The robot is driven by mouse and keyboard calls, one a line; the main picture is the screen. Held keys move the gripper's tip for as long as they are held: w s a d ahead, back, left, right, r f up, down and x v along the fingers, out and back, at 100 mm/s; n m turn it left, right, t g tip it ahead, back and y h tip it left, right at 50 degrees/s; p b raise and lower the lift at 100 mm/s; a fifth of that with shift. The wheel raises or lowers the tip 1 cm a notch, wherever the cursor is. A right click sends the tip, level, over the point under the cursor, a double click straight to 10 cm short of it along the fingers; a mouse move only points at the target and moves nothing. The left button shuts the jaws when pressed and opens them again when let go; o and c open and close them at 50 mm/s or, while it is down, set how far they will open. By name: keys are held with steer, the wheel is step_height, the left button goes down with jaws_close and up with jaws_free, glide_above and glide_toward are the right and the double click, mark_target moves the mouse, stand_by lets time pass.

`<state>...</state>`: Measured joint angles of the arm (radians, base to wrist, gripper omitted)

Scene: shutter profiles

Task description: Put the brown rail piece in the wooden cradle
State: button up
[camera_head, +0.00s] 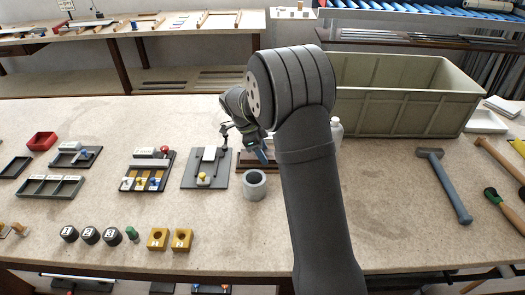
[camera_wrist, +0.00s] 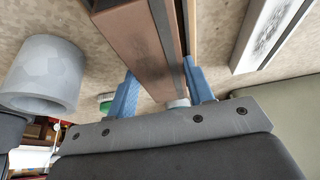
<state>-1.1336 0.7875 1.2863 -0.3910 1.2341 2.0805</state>
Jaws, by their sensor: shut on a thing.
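The brown rail piece (camera_wrist: 145,45) is between the blue fingers of my gripper (camera_wrist: 165,92) in the wrist view, and the gripper is shut on it. The rail runs away from the fingers to the top edge of the picture. A thin wooden strip beside the rail on its right may be part of the wooden cradle; I cannot tell whether they touch. In the head view, my gripper (camera_head: 262,150) is low over the table behind a grey ring. Brown wood (camera_head: 245,160) shows beside it, but my arm hides much of it, and I cannot tell rail from cradle.
The grey ring (camera_head: 255,184) stands close in front of my gripper; it is at left in the wrist view (camera_wrist: 40,75). A dark board (camera_head: 206,168) lies just left. A large green-grey crate (camera_head: 390,100) and a hammer (camera_head: 445,185) are on the right. The front-centre table is clear.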

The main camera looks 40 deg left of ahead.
steer(key=shift+f, duration=0.3)
steer(key=shift+f, duration=0.25)
steer(key=o, duration=0.9)
steer(key=shift+o, duration=0.9)
steer(key=shift+f, duration=0.1)
steer(key=shift+s+d, duration=0.1)
steer(key=shift+f, duration=0.1)
steer(key=v, duration=1.3)
steer(key=shift+w+r, duration=0.2)
steer(key=shift+r, duration=0.15)
